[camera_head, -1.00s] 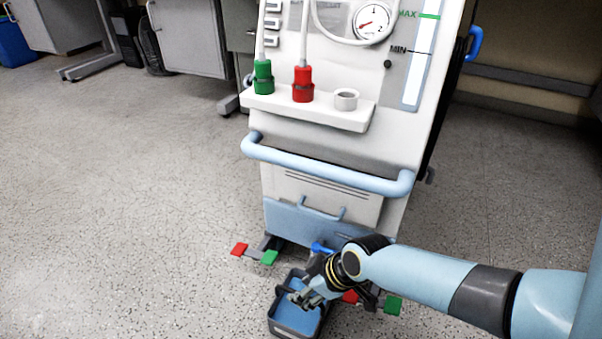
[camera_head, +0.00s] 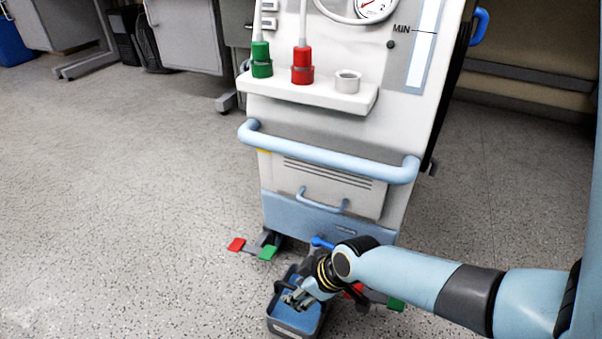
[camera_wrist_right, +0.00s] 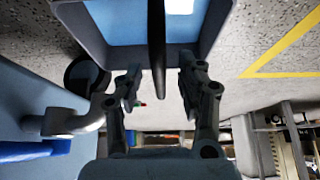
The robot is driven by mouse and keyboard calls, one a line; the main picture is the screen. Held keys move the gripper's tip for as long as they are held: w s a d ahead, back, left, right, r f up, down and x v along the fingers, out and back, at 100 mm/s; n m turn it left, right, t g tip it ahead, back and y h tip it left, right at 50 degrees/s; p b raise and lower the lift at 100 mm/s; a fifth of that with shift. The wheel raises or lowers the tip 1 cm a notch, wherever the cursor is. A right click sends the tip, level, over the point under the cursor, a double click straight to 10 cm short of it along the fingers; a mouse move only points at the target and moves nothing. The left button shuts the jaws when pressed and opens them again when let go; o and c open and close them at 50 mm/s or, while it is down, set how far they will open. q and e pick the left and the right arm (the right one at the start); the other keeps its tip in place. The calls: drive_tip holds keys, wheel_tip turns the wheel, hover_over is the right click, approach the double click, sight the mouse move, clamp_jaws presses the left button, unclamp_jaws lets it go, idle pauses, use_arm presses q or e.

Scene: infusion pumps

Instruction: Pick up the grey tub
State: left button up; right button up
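The grey tub (camera_head: 290,327) stands on the floor in front of the pump machine, with a blue inside or contents. In the right wrist view the tub (camera_wrist_right: 222,32) fills the top, and a dark bar (camera_wrist_right: 156,45), likely its handle, runs between my fingers. My right gripper (camera_head: 294,299) is over the tub in the head view and hides part of it. In the right wrist view my right gripper (camera_wrist_right: 159,84) is open, its fingers on either side of the bar with gaps visible. My left gripper is not in view.
The white and blue machine (camera_head: 320,220) stands just behind the tub. Red (camera_head: 236,244) and green (camera_head: 268,252) pedals lie near its base, with another green pedal (camera_head: 396,304) on the right. The floor (camera_head: 120,210) to the left is clear.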

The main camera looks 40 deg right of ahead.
clamp_jaws()
idle(0.4)
